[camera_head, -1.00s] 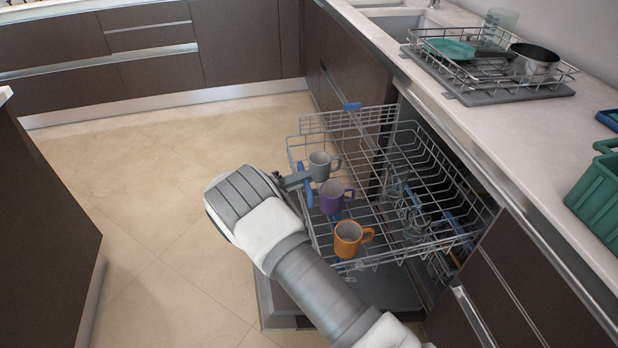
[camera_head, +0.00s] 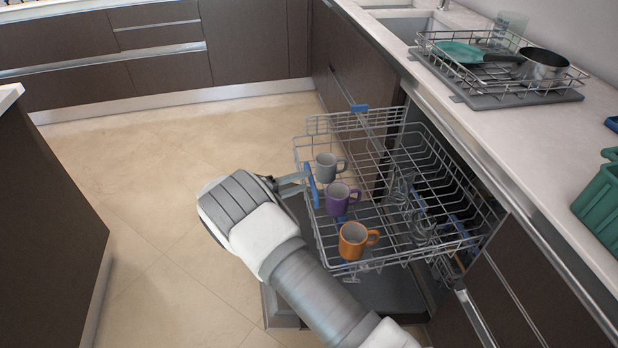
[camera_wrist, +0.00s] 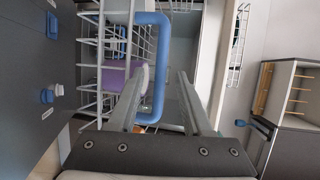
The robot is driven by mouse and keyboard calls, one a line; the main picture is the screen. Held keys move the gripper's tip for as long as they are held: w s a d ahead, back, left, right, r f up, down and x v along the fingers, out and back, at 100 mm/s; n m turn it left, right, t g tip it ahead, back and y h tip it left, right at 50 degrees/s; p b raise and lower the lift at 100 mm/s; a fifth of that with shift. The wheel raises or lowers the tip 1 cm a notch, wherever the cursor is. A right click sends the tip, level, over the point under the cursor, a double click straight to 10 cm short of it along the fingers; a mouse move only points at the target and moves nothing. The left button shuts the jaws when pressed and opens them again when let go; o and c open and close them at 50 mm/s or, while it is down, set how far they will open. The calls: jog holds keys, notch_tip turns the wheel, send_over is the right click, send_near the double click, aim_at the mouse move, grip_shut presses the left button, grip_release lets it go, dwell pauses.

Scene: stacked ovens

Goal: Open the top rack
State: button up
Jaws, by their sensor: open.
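The top rack (camera_head: 385,240) of the dishwasher is a grey wire basket, standing pulled out from under the counter. It holds a grey mug (camera_head: 326,167), a purple mug (camera_head: 338,198) and an orange mug (camera_head: 353,240) along its front. A blue handle (camera_head: 311,186) is on the rack's front. My gripper (camera_head: 300,182) is open and empty, just left of the handle. In the wrist view, the blue handle (camera_wrist: 159,75) shows between the two spread fingers of my gripper (camera_wrist: 160,80). Whether a finger touches it, I cannot tell.
The open dishwasher door (camera_head: 285,308) lies low under the rack. The counter above carries a dish rack (camera_head: 500,88) with a pan (camera_head: 543,66) and a green crate (camera_head: 600,205). A dark cabinet (camera_head: 50,230) stands at left. The tiled floor (camera_head: 150,190) between is clear.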

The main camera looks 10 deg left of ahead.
jog(key=p+v, duration=0.1)
jog(key=v, duration=1.2)
jog(key=shift+s+a, duration=0.2)
jog(key=shift+s, duration=0.1)
jog(key=shift+r, duration=0.1)
